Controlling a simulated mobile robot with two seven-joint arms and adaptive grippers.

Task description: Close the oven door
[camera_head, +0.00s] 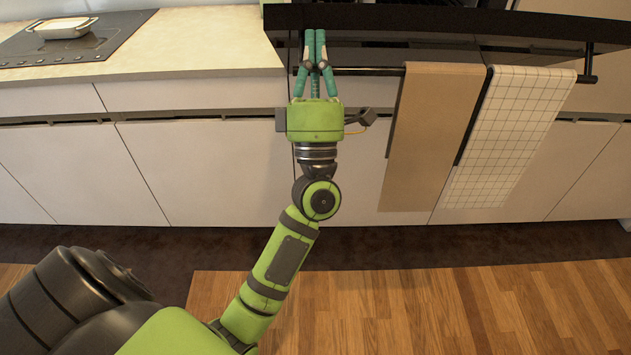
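The black oven door (450,22) is at the top right and juts out past the counter front, so it looks at least partly open; its full angle is cut off by the frame. Its dark handle bar (360,71) runs below the door edge, with a tan towel (430,130) and a white checked towel (515,130) hanging from it. My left gripper (315,35) is at the door's left end, its green fingers drawn together and overlapping the door and bar in the picture. Whether it touches them I cannot tell. My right gripper is out of view.
A light counter (190,45) with a black cooktop (75,45) and a white dish (66,27) lies at the left. Pale handleless cabinet fronts (200,165) stand below. The wooden floor (480,300) in front is clear.

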